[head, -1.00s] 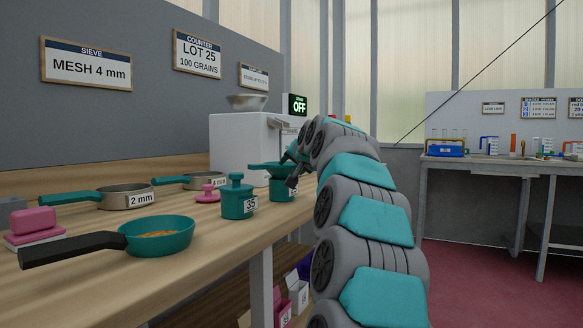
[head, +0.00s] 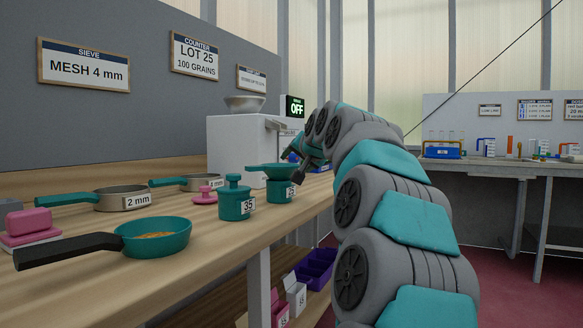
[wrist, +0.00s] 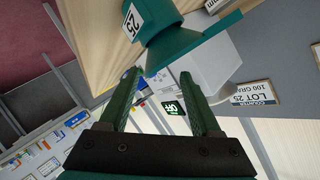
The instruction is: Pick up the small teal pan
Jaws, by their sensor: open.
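The small teal pan (head: 152,240) stands on the wooden bench at the front left in the head view. It has a long black handle (head: 68,250) pointing left and holds some orange-brown grain. My gripper (head: 293,168) is well to the right of the pan and farther back, close to a teal jar with a funnel-like top (head: 272,180). In the wrist view my gripper (wrist: 160,80) is open, with nothing between its fingers. The teal jar (wrist: 160,30), labelled 25, is just beyond the fingertips there. The pan is not in the wrist view.
A lidded teal jar (head: 236,200) labelled 35 stands between the pan and my gripper. Behind are a 2 mm sieve (head: 125,199), another sieve (head: 198,182), a pink knob-topped piece (head: 204,196) and a white machine (head: 236,145). Pink blocks (head: 30,226) lie at the left.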

